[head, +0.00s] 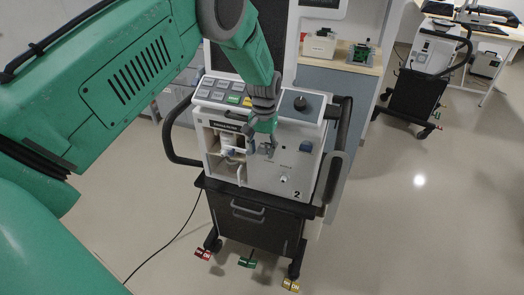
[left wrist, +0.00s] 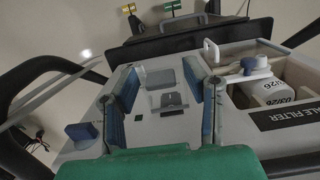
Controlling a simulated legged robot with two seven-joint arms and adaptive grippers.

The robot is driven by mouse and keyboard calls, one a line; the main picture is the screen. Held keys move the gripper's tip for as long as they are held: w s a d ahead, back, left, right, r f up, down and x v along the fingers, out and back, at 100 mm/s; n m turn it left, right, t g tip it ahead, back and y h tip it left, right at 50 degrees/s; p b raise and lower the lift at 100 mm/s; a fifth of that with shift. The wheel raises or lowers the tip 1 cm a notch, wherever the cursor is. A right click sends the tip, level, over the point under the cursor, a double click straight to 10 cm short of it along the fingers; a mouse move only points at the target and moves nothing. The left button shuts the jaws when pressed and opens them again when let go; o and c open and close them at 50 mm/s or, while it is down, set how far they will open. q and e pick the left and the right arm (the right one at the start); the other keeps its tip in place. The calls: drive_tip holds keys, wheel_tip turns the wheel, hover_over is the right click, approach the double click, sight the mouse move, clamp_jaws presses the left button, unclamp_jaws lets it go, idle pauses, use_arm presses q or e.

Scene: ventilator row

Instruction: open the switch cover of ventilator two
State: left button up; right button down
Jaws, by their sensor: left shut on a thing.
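Ventilator two (head: 255,172), a white unit marked "2", stands on a dark cart. My left gripper (head: 266,146) reaches down to its front panel, and its fingers hide part of the switch area. In the left wrist view, the two blue-padded fingers of my left gripper (left wrist: 160,72) stand on either side of a small grey switch cover (left wrist: 172,102). My right gripper is not in view.
A blue knob (left wrist: 80,132) sits on the panel beside the fingers. An open compartment with a white filter (left wrist: 268,92) is on the other side. Black handles flank the cart.

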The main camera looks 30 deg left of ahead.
use_arm(q)
drive_tip(key=shift+w+r, duration=0.1)
drive_tip(key=shift+w, duration=0.05)
clamp_jaws()
drive_tip(key=o, duration=0.8)
unclamp_jaws()
drive_tip(key=r, duration=0.3)
drive_tip(key=w+r, duration=0.1)
drive_tip(key=r, duration=0.7)
drive_tip(key=shift+w+a+r, duration=0.2)
drive_tip(key=shift+w+a, duration=0.1)
drive_tip(key=shift+w, duration=0.05)
